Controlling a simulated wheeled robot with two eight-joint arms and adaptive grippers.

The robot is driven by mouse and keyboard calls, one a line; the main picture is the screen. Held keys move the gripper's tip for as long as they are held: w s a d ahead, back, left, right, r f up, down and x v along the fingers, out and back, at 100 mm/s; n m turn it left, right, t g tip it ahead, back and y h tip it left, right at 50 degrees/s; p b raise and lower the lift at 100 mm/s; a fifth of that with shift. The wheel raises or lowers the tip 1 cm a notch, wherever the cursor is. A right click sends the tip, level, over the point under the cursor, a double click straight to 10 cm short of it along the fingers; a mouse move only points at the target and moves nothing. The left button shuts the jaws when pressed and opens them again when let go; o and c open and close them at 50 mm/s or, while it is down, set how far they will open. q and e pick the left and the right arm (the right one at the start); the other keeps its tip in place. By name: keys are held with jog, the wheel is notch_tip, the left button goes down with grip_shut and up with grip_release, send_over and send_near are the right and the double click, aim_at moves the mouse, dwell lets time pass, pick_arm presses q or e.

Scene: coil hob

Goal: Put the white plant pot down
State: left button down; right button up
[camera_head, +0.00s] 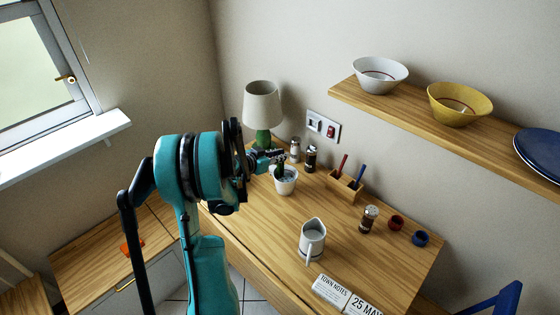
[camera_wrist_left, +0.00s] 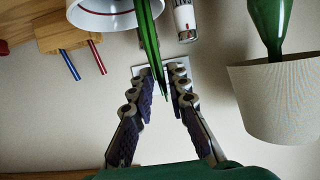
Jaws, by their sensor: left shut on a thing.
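The white plant pot (camera_head: 287,187) is at the desk's far left part in the head view, upright, with green leaves above it. In the left wrist view, which looks upside down, the pot (camera_wrist_left: 100,20) is at the top edge and its long green leaves (camera_wrist_left: 149,45) hang down between the fingers. My left gripper (camera_head: 275,156) is just above the pot, shut on its plant; in the wrist view both fingers (camera_wrist_left: 160,75) flank the leaves. I cannot tell whether the pot's base touches the wooden desk (camera_head: 250,215). My right gripper is not in view.
A lamp (camera_head: 262,104) stands behind the gripper. Shakers (camera_head: 311,160) and a pen holder (camera_head: 343,187) are close to the pot's right. A white jug (camera_head: 312,240) stands nearer the front. A shelf (camera_head: 400,117) with bowls is above. Bare desk lies between pot and jug.

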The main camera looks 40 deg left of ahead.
pick_arm(q)
jog(key=shift+f, duration=0.7)
jog(key=shift+r, duration=0.1)
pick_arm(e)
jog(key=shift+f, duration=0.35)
pick_arm(q)
jog(key=c, duration=1.9)
grip_release()
jog(key=o, duration=0.4)
